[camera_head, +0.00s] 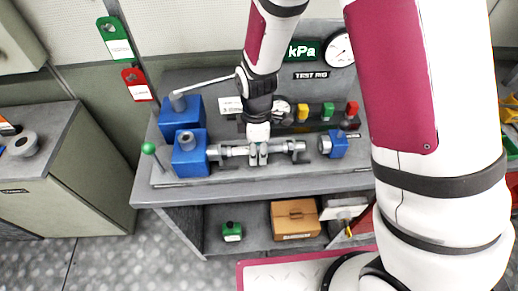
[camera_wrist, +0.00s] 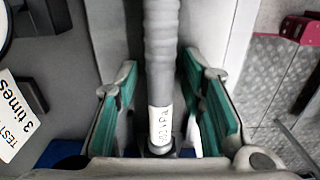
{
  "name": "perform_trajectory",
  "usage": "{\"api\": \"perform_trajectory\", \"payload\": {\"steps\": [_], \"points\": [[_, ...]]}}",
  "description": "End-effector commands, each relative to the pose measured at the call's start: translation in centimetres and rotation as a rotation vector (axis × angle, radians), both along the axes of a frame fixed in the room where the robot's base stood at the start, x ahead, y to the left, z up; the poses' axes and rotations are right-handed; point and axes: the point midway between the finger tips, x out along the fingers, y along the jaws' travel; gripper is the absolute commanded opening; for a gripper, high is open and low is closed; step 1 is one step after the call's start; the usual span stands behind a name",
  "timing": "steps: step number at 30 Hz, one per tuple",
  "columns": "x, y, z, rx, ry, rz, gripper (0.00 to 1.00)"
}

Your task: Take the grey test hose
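The grey test hose (camera_head: 283,147) lies across the front of the test rig, held in supports between a blue block at the left and a small blue fitting at the right. My gripper (camera_head: 258,160) points down at the hose's middle and hides part of it. In the wrist view the ribbed grey hose (camera_wrist: 160,60), with a white printed label near its lower part, runs between the fingers. My gripper (camera_wrist: 162,115) is open, its green pads on either side of the hose. A gap shows at the left; whether the right pad touches cannot be told.
Two blue blocks (camera_head: 190,155) stand at the left of the bench (camera_head: 155,195), one with a long lever. A green-knobbed lever (camera_head: 148,148) stands at the front left. Yellow, green and red parts (camera_head: 328,110) sit behind the hose. A cardboard box (camera_head: 295,219) is on the lower shelf.

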Motion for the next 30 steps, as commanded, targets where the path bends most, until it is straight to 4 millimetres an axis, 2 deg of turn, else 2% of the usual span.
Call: {"api": "perform_trajectory", "payload": {"steps": [5, 10, 30], "points": [[0.0, 0.0, 0.0, 0.000, 0.000, 0.000, 0.37], [0.0, 0.0, 0.0, 0.000, 0.000, 0.000, 0.00], [0.0, -1.0, 0.0, 0.000, 0.000, -0.001, 0.00]]}}
